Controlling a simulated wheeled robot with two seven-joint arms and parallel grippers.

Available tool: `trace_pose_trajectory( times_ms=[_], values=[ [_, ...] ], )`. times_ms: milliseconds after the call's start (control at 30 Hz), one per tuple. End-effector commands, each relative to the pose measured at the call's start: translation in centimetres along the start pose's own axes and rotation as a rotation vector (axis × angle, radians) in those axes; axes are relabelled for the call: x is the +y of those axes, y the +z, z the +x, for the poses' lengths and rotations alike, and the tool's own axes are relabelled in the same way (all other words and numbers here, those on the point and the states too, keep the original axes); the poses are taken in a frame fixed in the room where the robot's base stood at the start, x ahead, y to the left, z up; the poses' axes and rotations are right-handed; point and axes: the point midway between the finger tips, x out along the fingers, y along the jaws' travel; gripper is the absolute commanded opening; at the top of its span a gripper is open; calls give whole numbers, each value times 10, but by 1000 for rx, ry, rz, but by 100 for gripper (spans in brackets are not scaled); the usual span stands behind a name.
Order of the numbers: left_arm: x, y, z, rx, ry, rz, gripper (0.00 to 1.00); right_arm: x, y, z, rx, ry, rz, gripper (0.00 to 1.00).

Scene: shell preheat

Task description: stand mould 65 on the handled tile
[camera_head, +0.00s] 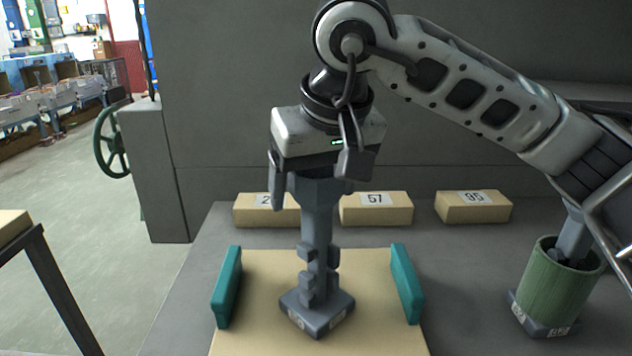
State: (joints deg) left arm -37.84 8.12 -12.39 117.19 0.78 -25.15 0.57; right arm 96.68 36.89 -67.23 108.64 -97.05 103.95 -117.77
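A grey mould (319,230) with a notched post and square base stands upright in the middle of the tan tile (250,338), between its two teal handles (227,287) (406,283). Labels on its base are too small to read surely. The base appears to rest on the tile. My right gripper (312,188) points down at the top of the post, one finger on each side. Whether the fingers press on it or stand slightly apart cannot be told. My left gripper is not in view.
At right, a green cylinder (556,287) surrounds another grey mould on a square labelled base. Tan blocks stand behind the tile, marked 57 (376,211) and apparently 95 (473,208); another block (262,212) has a partly hidden label. Bare grey tabletop lies between tile and cylinder.

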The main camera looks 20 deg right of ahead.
Motion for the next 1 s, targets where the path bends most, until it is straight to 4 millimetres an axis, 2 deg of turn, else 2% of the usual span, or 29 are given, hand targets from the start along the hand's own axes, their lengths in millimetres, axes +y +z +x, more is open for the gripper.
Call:
trace_pose_trajectory(
  times_ms=[167,333,800,1000],
  values=[
    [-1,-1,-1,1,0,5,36,0,0,-1,0,0,0,78],
    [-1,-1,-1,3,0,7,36,0,-2,-13,3,0,0,78],
    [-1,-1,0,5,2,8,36,0,-2,-106,4,0,0,78],
    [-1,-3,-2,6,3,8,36,0,-1,-122,1,0,-1,78]
  ],
)
